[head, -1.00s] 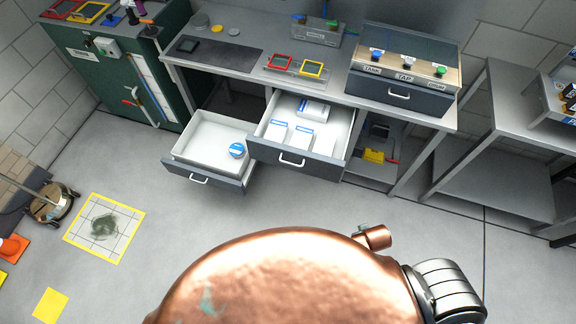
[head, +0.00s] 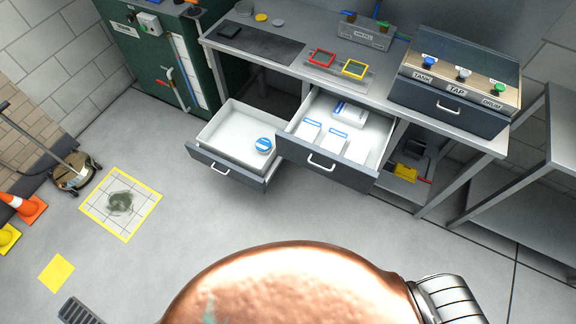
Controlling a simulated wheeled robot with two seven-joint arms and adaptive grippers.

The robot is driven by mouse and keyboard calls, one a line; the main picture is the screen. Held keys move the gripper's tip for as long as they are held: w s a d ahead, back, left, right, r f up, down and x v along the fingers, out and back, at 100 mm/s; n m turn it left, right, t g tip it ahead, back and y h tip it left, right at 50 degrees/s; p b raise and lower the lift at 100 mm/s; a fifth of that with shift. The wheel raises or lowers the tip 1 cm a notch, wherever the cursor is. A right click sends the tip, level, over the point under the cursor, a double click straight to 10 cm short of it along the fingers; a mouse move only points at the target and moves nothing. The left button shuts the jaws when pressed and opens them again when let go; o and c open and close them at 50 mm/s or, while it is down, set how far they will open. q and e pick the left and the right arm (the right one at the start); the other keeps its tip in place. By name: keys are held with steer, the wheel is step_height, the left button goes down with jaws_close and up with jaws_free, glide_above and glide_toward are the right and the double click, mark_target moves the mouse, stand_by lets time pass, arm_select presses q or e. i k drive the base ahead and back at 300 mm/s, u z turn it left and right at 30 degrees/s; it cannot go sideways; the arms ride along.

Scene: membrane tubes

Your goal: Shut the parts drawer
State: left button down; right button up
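Two drawers under the grey workbench stand pulled out, and no readable label shows which is the parts drawer. The right drawer (head: 312,168) has a dark front with a white handle and holds several white boxes with blue labels. The left, lower drawer (head: 222,166) also has a dark front and white handle and holds a round container with a blue lid (head: 264,146). My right gripper is not in view.
The workbench (head: 290,72) carries red and yellow frames and a dark console (head: 450,105) with coloured knobs. A green cabinet (head: 150,50) stands left. A mop bucket (head: 75,172) and orange cone (head: 28,207) stand at far left. Floor before the drawers is clear.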

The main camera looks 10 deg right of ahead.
mark_target(319, 106)
steer(key=u, duration=0.65)
steer(key=k, duration=0.95)
steer(key=z, duration=1.3)
steer(key=i, duration=0.5)
